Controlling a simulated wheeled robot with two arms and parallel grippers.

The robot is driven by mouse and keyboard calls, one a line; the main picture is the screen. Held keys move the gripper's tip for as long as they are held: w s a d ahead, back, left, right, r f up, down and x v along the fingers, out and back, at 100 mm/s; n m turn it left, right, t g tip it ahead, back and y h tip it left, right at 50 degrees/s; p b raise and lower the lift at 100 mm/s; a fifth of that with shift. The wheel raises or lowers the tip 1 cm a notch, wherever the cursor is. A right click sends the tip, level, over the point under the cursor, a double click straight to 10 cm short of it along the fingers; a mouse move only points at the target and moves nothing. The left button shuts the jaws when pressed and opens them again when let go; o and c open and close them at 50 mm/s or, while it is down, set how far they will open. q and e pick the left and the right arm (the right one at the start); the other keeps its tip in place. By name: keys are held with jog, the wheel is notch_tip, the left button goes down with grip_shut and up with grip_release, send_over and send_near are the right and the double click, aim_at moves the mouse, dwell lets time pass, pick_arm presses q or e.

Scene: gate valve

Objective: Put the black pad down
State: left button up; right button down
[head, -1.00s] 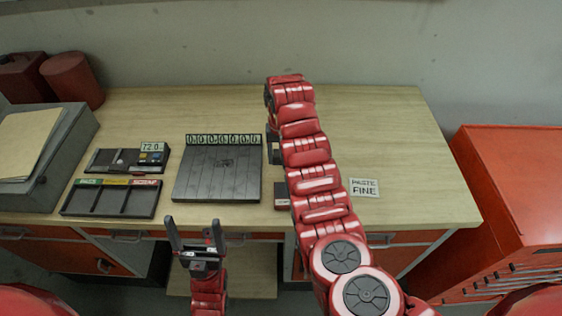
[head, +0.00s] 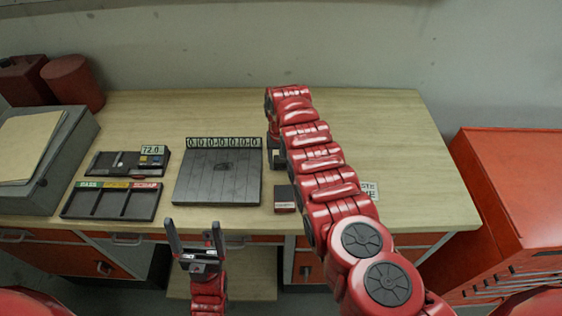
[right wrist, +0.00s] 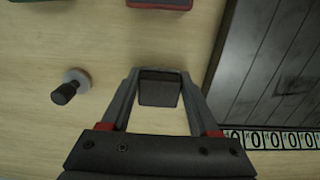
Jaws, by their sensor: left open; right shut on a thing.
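The black pad (right wrist: 160,90) is a small dark block between the fingertips of my right gripper (right wrist: 160,88) in the right wrist view. The gripper is shut on it, above the bare wood of the bench. In the head view my right arm hides most of this gripper, just right of the ribbed dark plate (head: 217,177). I cannot tell whether the pad touches the bench. My left gripper (head: 196,240) is open and empty, in front of the bench's front edge.
A small dark-handled knob (right wrist: 70,86) stands beside the gripper. A dark box (head: 285,197) with a red front sits near the bench's front edge. A three-part tray (head: 112,214) and a gauge box (head: 127,170) lie left.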

aim_at(281, 161)
jog(key=shift+f, duration=0.15)
jog(key=shift+c, duration=0.7)
grip_release()
jog(key=shift+r, duration=0.2)
jog(key=shift+r, duration=0.1)
notch_tip(281, 161, up, 12)
jog(key=b, duration=0.3)
jog(key=shift+b, duration=0.4)
jog(key=shift+w, duration=0.1)
